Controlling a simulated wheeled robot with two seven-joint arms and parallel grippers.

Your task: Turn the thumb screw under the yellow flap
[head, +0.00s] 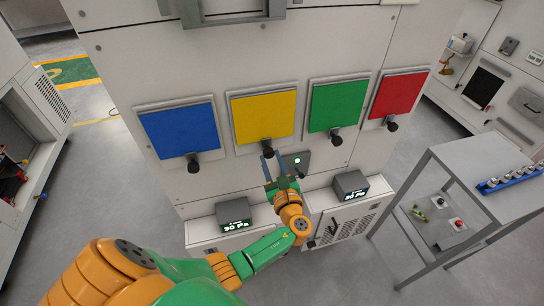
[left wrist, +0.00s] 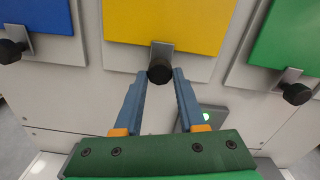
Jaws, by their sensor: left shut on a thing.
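The yellow flap (head: 262,117) is a square panel on the white cabinet front, shut flat, between the blue and green flaps. It also shows in the left wrist view (left wrist: 170,22). The black thumb screw (left wrist: 160,71) sits on a small metal bracket at the flap's lower edge. My left gripper (head: 268,158) reaches up to it from below. In the left wrist view its two blue fingers (left wrist: 162,78) are shut on the thumb screw, one tip on each side. In the head view the fingers partly hide the screw. My right gripper is not in view.
Blue (head: 181,130), green (head: 338,103) and red (head: 399,95) flaps have similar black knobs below. Two grey display boxes, left (head: 233,214) and right (head: 350,187), jut out lower down. A grey table (head: 478,180) stands at the right.

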